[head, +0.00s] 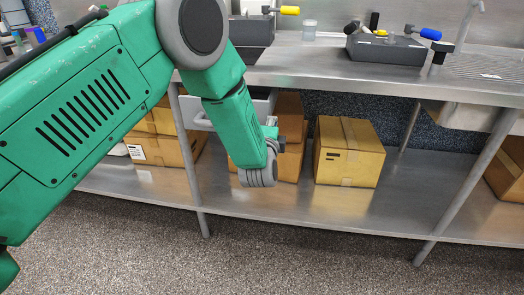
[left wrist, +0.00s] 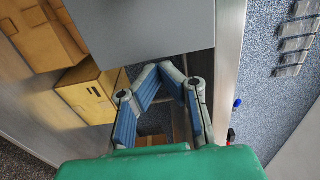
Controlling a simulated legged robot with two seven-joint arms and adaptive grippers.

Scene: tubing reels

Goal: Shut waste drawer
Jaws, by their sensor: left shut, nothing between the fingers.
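The waste drawer (head: 262,103) is a pale grey box under the steel counter in the head view, partly hidden behind my left arm. Part of its front and a handle (head: 201,121) show to the left of the arm. A flat grey panel (left wrist: 145,28), probably the drawer, fills the top middle of the left wrist view. My left gripper (head: 271,130) is mostly hidden by its own wrist in the head view. In the left wrist view the left gripper (left wrist: 163,76) is shut and empty, its fingertips just below the grey panel; I cannot tell whether they touch. My right gripper is not in view.
The steel counter (head: 300,68) runs above a lower shelf (head: 300,205) that holds several cardboard boxes, one (head: 347,152) right of my wrist. A slanted table leg (head: 468,190) stands at the right. The speckled floor in front is clear.

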